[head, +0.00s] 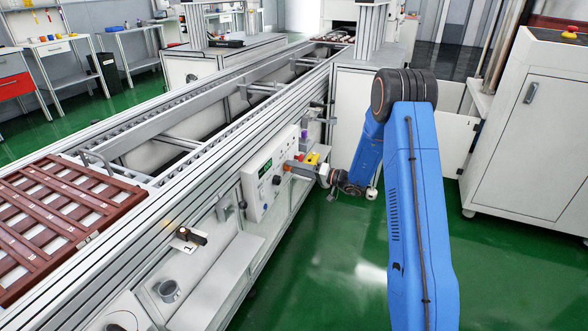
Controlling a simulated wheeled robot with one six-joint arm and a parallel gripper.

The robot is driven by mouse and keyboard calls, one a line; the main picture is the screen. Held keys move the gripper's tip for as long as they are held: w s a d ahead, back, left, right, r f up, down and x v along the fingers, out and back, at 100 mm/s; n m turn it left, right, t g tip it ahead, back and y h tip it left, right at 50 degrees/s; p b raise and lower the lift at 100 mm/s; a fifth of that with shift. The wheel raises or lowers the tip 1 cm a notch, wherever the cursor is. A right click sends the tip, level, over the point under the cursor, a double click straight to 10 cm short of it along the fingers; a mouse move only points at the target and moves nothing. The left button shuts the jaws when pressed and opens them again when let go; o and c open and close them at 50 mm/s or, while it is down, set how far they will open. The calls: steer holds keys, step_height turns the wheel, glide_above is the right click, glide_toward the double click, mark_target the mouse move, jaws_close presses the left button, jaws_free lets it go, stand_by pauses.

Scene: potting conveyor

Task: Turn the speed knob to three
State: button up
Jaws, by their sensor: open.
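A white control panel (254,188) with a small green display (265,169) is mounted on the side of the conveyor. A small dark knob (276,180) shows on its face below the display; its markings are too small to read. My gripper (291,167) is at the panel's right part, pointing left towards its face, with its jaws open. An orange-red spot shows at the fingertips. The fingers hide part of the panel there, and I cannot tell whether they touch or surround a knob.
The conveyor (150,183) runs from front left to the back, with a brown slatted tray (62,212) on it. A black handle (190,236) and a grey cup (168,291) are nearer. A white cabinet (530,135) stands right; green floor (320,270) is free between.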

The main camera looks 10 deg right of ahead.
steer(key=shift+w+a, duration=0.25)
steer(key=shift+a, duration=0.05)
steer(key=shift+c, duration=0.3)
steer(key=c, duration=1)
steer(key=shift+s+f+m, duration=0.1)
steer(key=shift+f+m, duration=0.05)
steer(key=shift+m, duration=4.35)
steer(key=shift+f+m, duration=0.1)
steer(key=shift+m, duration=4.4)
